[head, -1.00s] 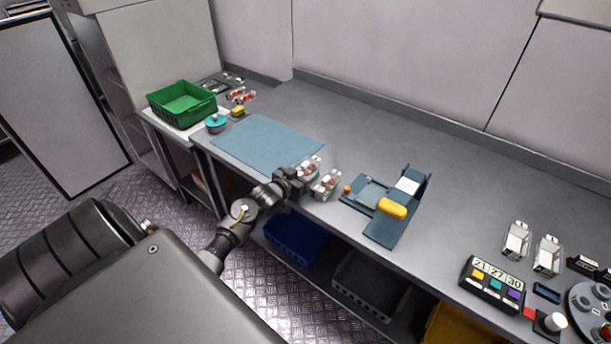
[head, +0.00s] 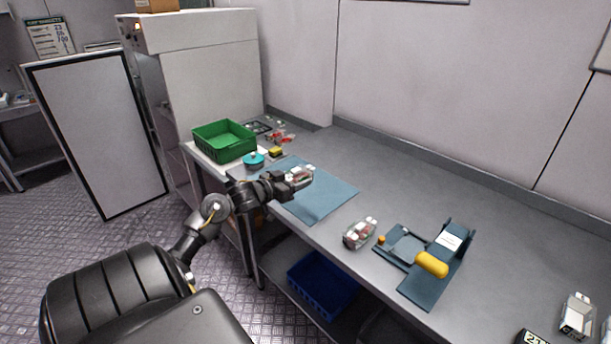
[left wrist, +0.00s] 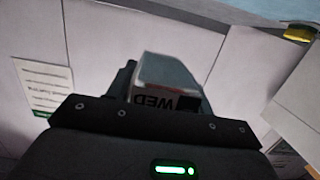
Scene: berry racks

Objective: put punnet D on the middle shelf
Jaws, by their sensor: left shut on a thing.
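My left gripper (head: 284,182) is shut on a small clear punnet (head: 301,176) of red berries and holds it above the blue mat (head: 325,196). In the left wrist view the held punnet (left wrist: 167,72) shows a pale face with the upside-down letters "WED". I cannot read a letter D on it. A second berry punnet (head: 360,234) stands on the counter to the right of the mat. My right gripper is out of view. No middle shelf is clearly visible; a tall white cabinet (head: 210,75) stands at the back left with its inside hidden.
A green crate (head: 225,145), a teal round tub (head: 253,160) and a yellow block (head: 276,152) sit at the counter's left end. A blue stand with a yellow roll (head: 431,264) is to the right. A white black-edged panel (head: 97,130) stands left. A blue bin (head: 322,285) is below.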

